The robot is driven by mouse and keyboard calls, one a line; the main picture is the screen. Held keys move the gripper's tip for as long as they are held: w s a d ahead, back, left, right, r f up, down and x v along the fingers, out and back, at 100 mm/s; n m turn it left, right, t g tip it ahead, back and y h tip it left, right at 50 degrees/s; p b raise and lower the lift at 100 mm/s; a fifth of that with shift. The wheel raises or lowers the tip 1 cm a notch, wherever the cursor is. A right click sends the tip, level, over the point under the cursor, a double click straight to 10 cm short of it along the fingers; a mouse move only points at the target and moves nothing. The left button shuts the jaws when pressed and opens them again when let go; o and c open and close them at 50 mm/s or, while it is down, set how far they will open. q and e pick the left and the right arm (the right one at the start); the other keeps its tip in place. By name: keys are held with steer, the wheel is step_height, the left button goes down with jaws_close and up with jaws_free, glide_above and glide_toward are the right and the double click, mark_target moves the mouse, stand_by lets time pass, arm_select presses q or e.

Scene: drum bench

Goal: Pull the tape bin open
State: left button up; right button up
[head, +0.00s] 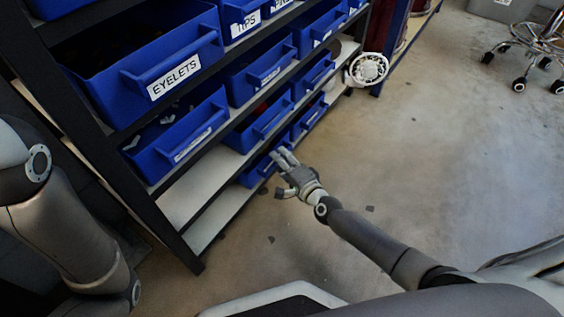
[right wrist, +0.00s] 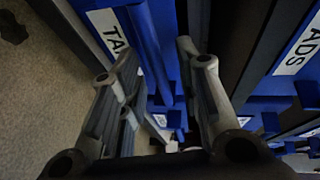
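The tape bin (head: 252,175) is a blue bin on the lowest shelf in the head view, partly hidden by my right gripper (head: 279,168). In the right wrist view the tape bin's white label (right wrist: 108,28) reads "TA", with the rest hidden. Its blue handle bar (right wrist: 150,48) shows between the two fingers of my right gripper (right wrist: 160,60). The fingers are apart, one on each side of the bar; I cannot tell if they touch it. My left arm shows at the left of the head view, but its gripper is out of frame.
The dark shelf rack holds several labelled blue bins, among them the eyelets bin (head: 165,75). A bare white shelf stretch (head: 212,222) lies left of the tape bin. A wheeled stool (head: 535,45) stands at the far right. The concrete floor between is mostly clear.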

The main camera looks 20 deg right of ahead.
jaws_close()
steer(key=shift+s, duration=0.1)
stand_by(0.3)
steer(key=s+d, duration=1)
steer(key=s, duration=0.2)
steer(key=shift+s, duration=0.25)
jaws_free()
steer(key=shift+s, duration=0.1)
